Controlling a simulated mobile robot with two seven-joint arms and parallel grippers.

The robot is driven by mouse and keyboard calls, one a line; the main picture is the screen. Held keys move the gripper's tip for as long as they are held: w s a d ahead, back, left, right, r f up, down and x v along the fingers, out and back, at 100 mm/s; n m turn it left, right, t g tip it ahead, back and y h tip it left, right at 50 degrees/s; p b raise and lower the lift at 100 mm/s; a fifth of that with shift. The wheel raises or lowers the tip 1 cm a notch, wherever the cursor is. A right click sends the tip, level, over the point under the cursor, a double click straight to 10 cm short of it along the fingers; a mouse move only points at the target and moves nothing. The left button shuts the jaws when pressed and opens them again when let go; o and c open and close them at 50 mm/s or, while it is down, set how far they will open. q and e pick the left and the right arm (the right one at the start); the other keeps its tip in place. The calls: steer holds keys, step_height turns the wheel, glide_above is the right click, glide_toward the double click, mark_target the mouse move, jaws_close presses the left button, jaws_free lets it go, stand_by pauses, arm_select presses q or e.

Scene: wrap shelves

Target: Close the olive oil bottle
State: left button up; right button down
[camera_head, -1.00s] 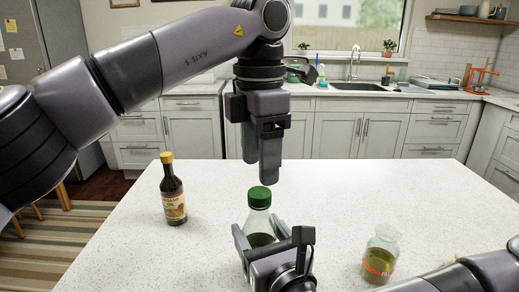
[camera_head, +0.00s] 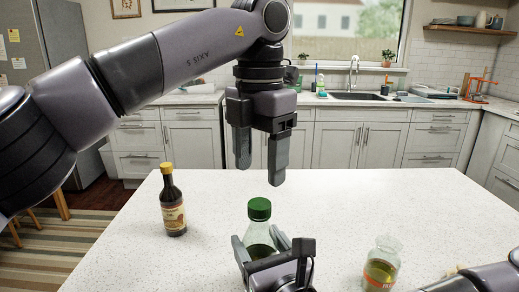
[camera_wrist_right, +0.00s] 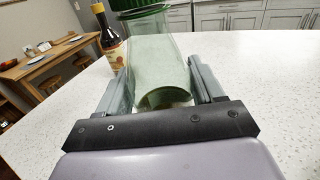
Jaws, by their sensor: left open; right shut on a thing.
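A clear greenish glass bottle (camera_head: 259,234) with a green cap (camera_head: 259,209) on its top stands upright near the counter's front. I take it for the olive oil bottle; how tightly the cap sits cannot be told. My right gripper (camera_head: 262,252) is shut around the bottle's body. In the right wrist view the glass body (camera_wrist_right: 160,60) is between the two fingers. My left gripper (camera_head: 261,175) is open and empty, pointing down directly above the cap, with its fingertips apart from it.
A dark sauce bottle (camera_head: 173,208) with a yellow cap stands to the left. An open glass jar (camera_head: 381,265) with greenish liquid stands to the right.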

mark_target(259, 203)
arm_select(q)
step_height(259, 203, down, 7)
steer(key=shift+r, duration=0.2)
stand_by(0.3)
steer(key=c, duration=1.1)
steer(key=o, duration=1.3)
steer(key=shift+c, duration=0.2)
steer(key=shift+r, duration=0.1)
step_height(259, 203, up, 12)
